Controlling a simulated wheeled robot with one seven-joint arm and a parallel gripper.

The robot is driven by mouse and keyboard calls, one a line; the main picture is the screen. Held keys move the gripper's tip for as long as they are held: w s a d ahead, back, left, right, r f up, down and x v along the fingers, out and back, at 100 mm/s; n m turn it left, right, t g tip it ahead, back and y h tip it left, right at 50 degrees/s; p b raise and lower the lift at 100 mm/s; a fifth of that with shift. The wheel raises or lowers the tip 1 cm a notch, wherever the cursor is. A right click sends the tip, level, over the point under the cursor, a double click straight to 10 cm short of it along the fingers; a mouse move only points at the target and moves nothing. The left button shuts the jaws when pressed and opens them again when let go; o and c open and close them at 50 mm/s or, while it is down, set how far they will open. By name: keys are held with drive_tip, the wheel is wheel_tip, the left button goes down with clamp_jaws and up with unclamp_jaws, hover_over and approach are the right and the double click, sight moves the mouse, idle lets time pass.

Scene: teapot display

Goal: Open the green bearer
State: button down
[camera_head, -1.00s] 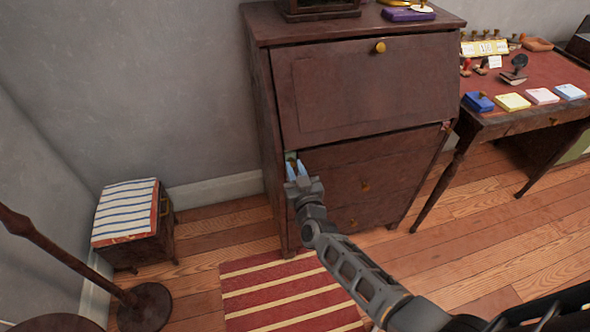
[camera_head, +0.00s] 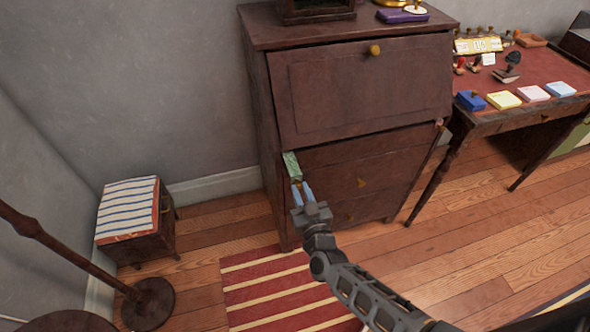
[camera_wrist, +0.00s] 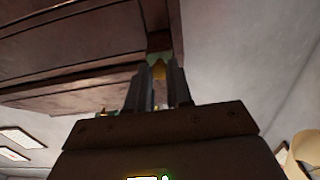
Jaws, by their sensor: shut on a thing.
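The green bearer (camera_head: 291,164) is a narrow slide at the upper left front corner of the dark wooden bureau (camera_head: 360,150), below its closed slanted lid (camera_head: 365,90). It sticks out a short way, with its green top showing. My gripper (camera_head: 298,187) is at the bearer's front end, its fingers shut on the small brass knob. In the wrist view the brass knob (camera_wrist: 160,69) sits between the two fingers (camera_wrist: 160,85), with the green of the bearer (camera_wrist: 158,45) behind it. The fingers partly hide the bearer's front face.
Drawers with brass knobs lie below the lid. A desk (camera_head: 535,75) with stamps and coloured pads stands at the right. A striped stool (camera_head: 128,210) and a stand's round base (camera_head: 148,303) are at the left. A striped rug (camera_head: 270,290) lies on the floor in front.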

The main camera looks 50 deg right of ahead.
drive_tip(key=p+v, duration=0.1)
drive_tip(key=v, duration=1)
drive_tip(key=shift+p, duration=0.35)
drive_tip(key=shift+w, duration=0.1)
drive_tip(key=c, duration=1)
unclamp_jaws()
drive_tip(key=shift+b+v, duration=0.6)
drive_tip(key=shift+v, duration=3.3)
